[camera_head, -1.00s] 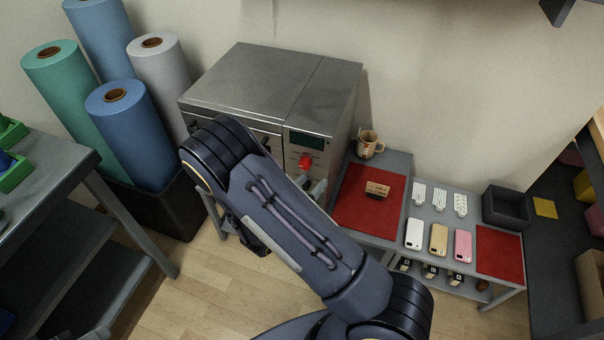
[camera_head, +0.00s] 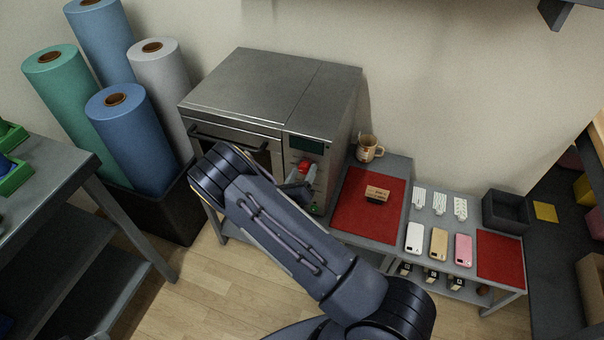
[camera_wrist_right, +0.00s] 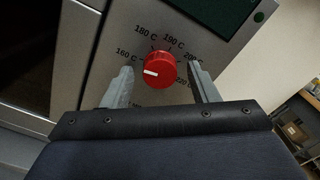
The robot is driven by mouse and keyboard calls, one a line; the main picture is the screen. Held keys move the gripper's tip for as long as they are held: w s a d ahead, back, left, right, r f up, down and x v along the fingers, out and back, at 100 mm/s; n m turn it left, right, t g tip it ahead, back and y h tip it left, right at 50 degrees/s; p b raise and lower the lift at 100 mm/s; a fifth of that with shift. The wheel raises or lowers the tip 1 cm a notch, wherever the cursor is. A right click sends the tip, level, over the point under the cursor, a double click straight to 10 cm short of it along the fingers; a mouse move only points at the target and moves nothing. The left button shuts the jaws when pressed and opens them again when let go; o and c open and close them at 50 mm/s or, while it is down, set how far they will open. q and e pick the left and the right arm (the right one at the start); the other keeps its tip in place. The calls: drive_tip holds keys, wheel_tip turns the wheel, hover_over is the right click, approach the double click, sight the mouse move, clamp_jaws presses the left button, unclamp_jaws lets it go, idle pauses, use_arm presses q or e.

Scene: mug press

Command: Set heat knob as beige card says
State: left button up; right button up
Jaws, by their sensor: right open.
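The red heat knob (camera_head: 303,167) is on the front panel of the grey oven (camera_head: 270,90). In the right wrist view the knob (camera_wrist_right: 160,70) has a white mark pointing left and slightly down, below the 160 C label. Labels 180 C, 190 C and 200 C run around its top. My right gripper (camera_wrist_right: 161,72) is open, with one finger on each side of the knob and gaps between. In the head view the right gripper (camera_head: 304,180) is at the panel. A small tan card (camera_head: 377,193) stands on the red mat; its writing is too small to read. My left gripper is out of view.
A mug (camera_head: 368,148) stands right of the oven. The red mat (camera_head: 352,222) lies on the side table. White, tan and pink phone-shaped pieces (camera_head: 438,240) and printed white cards (camera_head: 440,203) lie further right. Large rolls (camera_head: 130,135) stand at left.

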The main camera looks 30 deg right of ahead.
drive_tip(key=c, duration=1)
